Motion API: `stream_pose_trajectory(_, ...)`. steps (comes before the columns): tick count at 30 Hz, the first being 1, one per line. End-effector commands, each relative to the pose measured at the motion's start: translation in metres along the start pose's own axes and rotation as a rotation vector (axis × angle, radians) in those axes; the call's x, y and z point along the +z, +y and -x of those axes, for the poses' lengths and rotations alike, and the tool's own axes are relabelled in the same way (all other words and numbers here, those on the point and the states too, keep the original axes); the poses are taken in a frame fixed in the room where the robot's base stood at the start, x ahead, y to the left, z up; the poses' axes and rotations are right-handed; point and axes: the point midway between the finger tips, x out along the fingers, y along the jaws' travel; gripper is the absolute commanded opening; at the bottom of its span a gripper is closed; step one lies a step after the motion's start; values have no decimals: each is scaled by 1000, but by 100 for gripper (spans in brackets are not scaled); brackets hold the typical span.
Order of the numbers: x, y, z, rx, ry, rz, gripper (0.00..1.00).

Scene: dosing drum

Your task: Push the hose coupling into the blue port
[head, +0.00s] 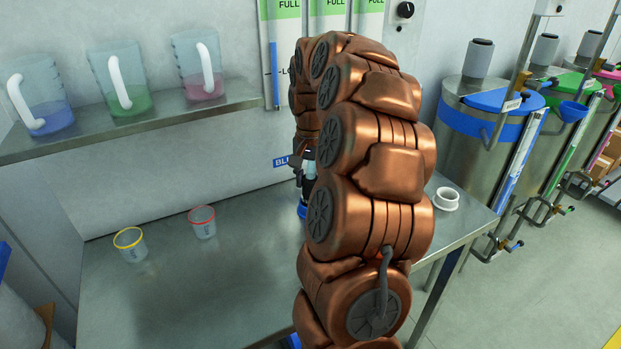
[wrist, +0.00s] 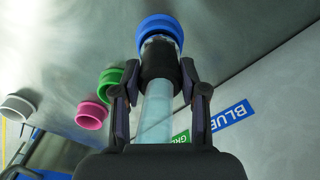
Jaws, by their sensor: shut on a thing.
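The blue port (wrist: 160,28) is a blue ring at the top of the wrist view, straight ahead of my gripper. My gripper (wrist: 160,72) is shut on the hose coupling (wrist: 160,58), a dark collar with a clear hose (wrist: 156,115) running back between the fingers. The coupling's front end lies in line with the blue port and meets or overlaps it. A short pale section shows between collar and ring; I cannot tell how deep it sits. In the head view my arm hides most of this; a bit of blue (head: 302,210) shows beside it.
Beside the blue port are a green port (wrist: 110,82), a pink port (wrist: 91,115) and a white ring-shaped fitting (wrist: 17,108). The steel table (head: 190,290) holds a yellow-rimmed cup (head: 130,246) and a red-rimmed cup (head: 203,223). Jugs stand on a shelf (head: 150,122) above.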

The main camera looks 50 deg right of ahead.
Motion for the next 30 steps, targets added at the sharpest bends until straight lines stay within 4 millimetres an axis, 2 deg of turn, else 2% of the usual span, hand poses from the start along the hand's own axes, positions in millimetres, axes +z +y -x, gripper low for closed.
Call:
stream_pose_trajectory(11,0,0,-4,0,0,0,0)
stream_pose_trajectory(12,0,0,-4,0,0,0,44)
stream_pose_trajectory(20,0,0,-4,0,0,0,71)
stream_pose_trajectory(30,0,0,-4,0,-1,0,72)
